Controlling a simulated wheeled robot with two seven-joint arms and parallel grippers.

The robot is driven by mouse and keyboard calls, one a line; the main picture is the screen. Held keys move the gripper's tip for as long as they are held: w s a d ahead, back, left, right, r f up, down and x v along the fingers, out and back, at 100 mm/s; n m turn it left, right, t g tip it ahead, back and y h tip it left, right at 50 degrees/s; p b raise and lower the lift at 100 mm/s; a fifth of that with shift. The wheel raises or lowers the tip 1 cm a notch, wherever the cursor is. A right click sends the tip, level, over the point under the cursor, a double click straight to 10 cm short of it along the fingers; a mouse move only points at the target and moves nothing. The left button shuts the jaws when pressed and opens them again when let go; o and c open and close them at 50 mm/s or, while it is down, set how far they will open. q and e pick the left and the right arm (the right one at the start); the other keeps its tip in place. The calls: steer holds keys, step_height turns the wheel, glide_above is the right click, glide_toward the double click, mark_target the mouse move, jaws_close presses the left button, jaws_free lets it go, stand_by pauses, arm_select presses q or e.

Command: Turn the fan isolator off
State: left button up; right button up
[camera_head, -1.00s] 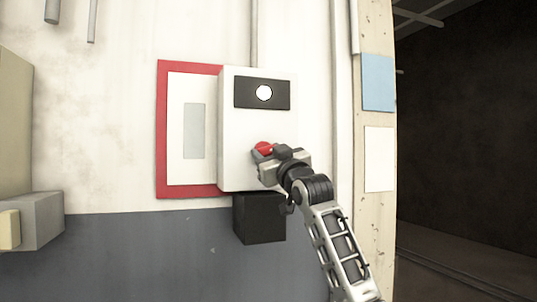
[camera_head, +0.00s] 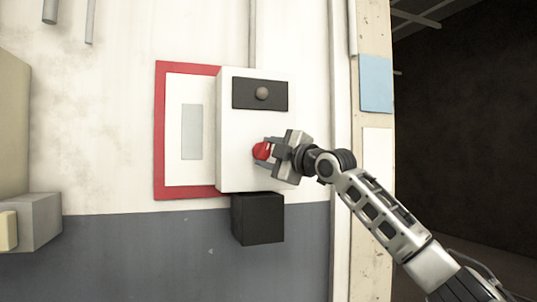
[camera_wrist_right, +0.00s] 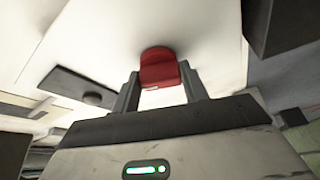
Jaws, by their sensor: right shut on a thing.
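The fan isolator is a white box (camera_head: 235,130) on the wall, with a red handle (camera_head: 261,150) low on its front face. Above the handle is a dark panel (camera_head: 245,92) with a round lamp (camera_head: 262,93) that looks grey and unlit. My right gripper (camera_head: 268,152) is shut on the red handle, its arm coming in from the lower right. In the right wrist view the red handle (camera_wrist_right: 160,68) sits between the two fingers of the gripper (camera_wrist_right: 158,88). My left gripper is in neither view.
A red-framed white board (camera_head: 160,130) is on the wall left of the box. A black box (camera_head: 258,220) is just below it. A grey block (camera_head: 35,222) juts out at the far left. A dark opening (camera_head: 465,130) lies to the right.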

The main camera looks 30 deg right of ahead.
steer(key=shift+n+g, duration=0.8)
steer(key=shift+n, duration=1.1)
steer(key=o, duration=1)
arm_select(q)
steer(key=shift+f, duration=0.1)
arm_select(e)
steer(key=shift+s, duration=0.15)
steer(key=shift+s, duration=0.35)
arm_select(q)
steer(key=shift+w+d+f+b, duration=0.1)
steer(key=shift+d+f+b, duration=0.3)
steer(key=shift+b, duration=0.9)
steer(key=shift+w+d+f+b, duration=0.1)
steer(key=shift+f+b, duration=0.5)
steer(key=shift+b, duration=0.65)
arm_select(e)
steer(key=shift+s+d+r, duration=0.1)
steer(key=shift+s+d, duration=0.3)
steer(key=shift+s, duration=2.05)
steer(key=shift+s+d+f, duration=0.1)
steer(key=shift+s+d, duration=0.3)
steer(key=shift+s, duration=2.1)
steer(key=shift+s+d+r, duration=0.1)
steer(key=shift+s+d, duration=0.3)
steer(key=shift+s, duration=2.05)
